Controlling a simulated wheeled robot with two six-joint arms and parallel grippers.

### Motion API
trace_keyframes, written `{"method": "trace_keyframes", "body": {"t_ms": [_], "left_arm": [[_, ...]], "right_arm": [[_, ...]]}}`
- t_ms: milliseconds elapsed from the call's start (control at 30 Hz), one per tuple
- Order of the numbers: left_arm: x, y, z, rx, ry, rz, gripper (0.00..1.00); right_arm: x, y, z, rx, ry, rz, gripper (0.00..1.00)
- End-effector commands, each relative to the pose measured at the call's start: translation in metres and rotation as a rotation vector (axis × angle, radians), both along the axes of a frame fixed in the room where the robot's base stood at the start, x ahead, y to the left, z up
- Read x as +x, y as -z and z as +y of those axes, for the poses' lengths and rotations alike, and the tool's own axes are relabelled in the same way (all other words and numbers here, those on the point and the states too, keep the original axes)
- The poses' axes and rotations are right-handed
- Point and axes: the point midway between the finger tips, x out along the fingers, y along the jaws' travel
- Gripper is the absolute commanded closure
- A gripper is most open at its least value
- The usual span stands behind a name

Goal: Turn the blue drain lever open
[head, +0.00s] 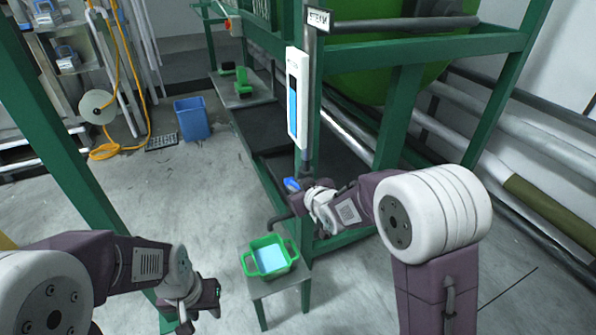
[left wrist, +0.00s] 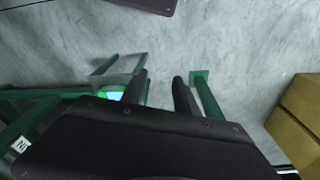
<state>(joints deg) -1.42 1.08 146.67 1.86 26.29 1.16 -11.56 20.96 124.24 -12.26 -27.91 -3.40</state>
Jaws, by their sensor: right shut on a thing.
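The blue drain lever (head: 291,184) shows on the dark drain pipe under the white level gauge, just above the green tray. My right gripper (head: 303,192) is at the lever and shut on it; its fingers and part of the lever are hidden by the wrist. My left gripper (head: 204,304) hangs low at the left, away from the lever. In the left wrist view its two dark fingers (left wrist: 160,84) stand apart with nothing between them.
A green tray (head: 247,268) with light blue liquid sits on a small stand (head: 259,291) below the drain pipe (head: 278,218). Green frame posts (head: 393,118) stand around the tank. A blue bin (head: 192,120) and yellow hose (head: 104,151) are further back. Floor at left-middle is clear.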

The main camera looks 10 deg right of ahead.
Motion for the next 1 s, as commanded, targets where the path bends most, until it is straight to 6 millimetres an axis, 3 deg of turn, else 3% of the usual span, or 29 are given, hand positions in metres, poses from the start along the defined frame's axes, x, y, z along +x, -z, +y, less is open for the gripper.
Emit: {"method": "trace_keyframes", "body": {"t_ms": [33, 300, 833, 967, 1000], "left_arm": [[0.000, -0.021, 0.000, 0.000, 0.000, 0.000, 0.64], [0.000, -0.050, 0.000, 0.000, 0.000, 0.000, 0.64], [0.000, -0.054, 0.000, 0.000, 0.000, 0.000, 0.64], [-0.006, -0.048, -0.004, -0.022, -0.044, 0.050, 1.00], [-0.012, -0.043, -0.010, -0.046, -0.092, 0.105, 1.00]], "right_arm": [[0.000, -0.011, 0.001, -0.008, -0.001, 0.026, 1.00], [0.004, -0.010, 0.001, -0.037, 0.000, 0.113, 1.00], [0.004, -0.006, 0.001, -0.042, 0.001, 0.133, 1.00], [0.004, -0.006, 0.001, -0.043, 0.000, 0.133, 1.00], [0.004, -0.006, 0.001, -0.043, 0.000, 0.133, 1.00]]}}
